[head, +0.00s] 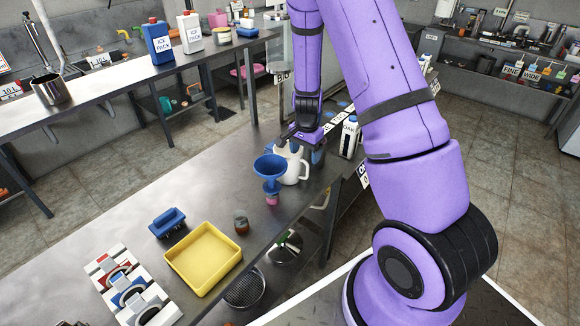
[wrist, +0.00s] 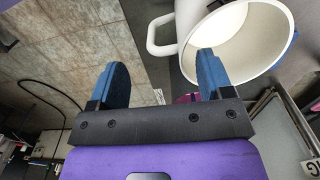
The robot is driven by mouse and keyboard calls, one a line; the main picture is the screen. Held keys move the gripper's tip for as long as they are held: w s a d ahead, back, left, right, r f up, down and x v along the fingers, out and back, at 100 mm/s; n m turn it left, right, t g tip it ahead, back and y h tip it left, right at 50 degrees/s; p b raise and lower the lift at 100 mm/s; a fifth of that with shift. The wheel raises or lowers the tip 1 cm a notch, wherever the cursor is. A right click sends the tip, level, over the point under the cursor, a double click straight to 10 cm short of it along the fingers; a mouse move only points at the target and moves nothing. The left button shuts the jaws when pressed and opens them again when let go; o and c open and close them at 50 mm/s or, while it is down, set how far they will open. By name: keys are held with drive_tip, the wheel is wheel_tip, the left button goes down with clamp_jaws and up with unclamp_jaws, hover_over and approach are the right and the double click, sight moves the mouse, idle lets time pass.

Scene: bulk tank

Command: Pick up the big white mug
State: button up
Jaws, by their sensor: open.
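The big white mug (head: 293,172) stands upright on the metal bench in the head view, its handle on the right side. A blue funnel (head: 270,165) partly hides its left side. In the wrist view the mug (wrist: 262,28) is at the upper right, its open mouth toward the camera and its handle to the left. My gripper (wrist: 163,62) is open and empty. Its right finger overlaps the mug's near rim and mouth in the picture; its left finger is left of the handle.
Bare bench lies left of the funnel.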

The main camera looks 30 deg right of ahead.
sight(304, 162)
drive_tip(key=shift+w+f, duration=0.15)
drive_tip(key=shift+f, duration=1.2)
drive_tip(key=shift+w+f, duration=0.1)
drive_tip(key=shift+f, duration=1.2)
drive_tip(key=c, duration=1.3)
drive_tip(key=shift+r, duration=0.1)
